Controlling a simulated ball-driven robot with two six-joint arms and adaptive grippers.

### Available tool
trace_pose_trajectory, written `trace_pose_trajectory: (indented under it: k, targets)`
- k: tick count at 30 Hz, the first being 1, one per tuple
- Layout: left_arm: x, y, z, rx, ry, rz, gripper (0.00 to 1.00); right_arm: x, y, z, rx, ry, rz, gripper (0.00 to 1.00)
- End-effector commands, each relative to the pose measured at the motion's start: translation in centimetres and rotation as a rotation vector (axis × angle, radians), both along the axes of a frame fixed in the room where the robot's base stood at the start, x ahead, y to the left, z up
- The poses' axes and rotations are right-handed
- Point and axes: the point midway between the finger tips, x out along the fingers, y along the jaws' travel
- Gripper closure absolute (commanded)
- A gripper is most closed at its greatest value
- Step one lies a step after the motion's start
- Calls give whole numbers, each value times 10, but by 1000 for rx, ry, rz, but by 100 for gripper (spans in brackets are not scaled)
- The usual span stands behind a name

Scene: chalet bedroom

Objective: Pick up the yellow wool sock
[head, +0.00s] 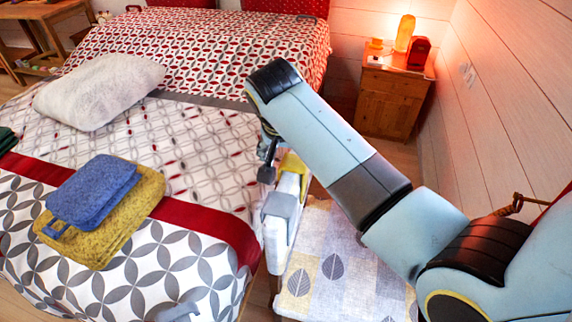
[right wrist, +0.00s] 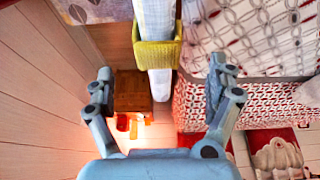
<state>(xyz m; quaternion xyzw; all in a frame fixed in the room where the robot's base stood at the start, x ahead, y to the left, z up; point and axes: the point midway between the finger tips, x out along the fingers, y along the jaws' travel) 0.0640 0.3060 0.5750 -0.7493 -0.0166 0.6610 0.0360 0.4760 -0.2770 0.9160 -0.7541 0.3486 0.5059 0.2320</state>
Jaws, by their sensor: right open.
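The yellow wool sock (right wrist: 157,55) hangs folded over a narrow pale bar (right wrist: 155,18) in the right wrist view. In the head view only a small yellow part of the sock (head: 293,164) shows, just right of my right gripper (head: 268,165); my arm hides some of it. In the right wrist view my right gripper (right wrist: 162,80) is open and empty. Its fingers stand wide apart on either side, and the sock lies beyond the fingertips, between them in the picture. I see no contact with it.
The bed (head: 200,250) fills the left, with a blue folded cloth (head: 95,190) on a mustard one (head: 130,215) and a white pillow (head: 100,90). A leaf-patterned cushioned surface (head: 345,265) lies beside the bar. A wooden nightstand (head: 390,105) with a lit lamp stands by the right wall.

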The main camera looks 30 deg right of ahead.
Motion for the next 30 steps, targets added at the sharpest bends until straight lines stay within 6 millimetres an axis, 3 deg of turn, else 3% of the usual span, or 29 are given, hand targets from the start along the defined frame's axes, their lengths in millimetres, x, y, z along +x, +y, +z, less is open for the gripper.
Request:
trace_pose_trajectory:
  k: [3,9,20,28,30]
  targets:
    - [-20,1,-3,1,28,1,60,5,-7,-20,-2,4,0,12]
    - [-46,1,-6,1,66,2,60,10,-12,-37,-1,2,0,12]
    - [-11,0,-5,0,14,0,60,22,-26,-81,-1,2,0,12]
    - [-17,1,-6,1,24,1,60,22,-27,-84,-1,1,0,12]
    - [-22,1,-6,1,30,0,60,22,-27,-84,-1,1,0,21]
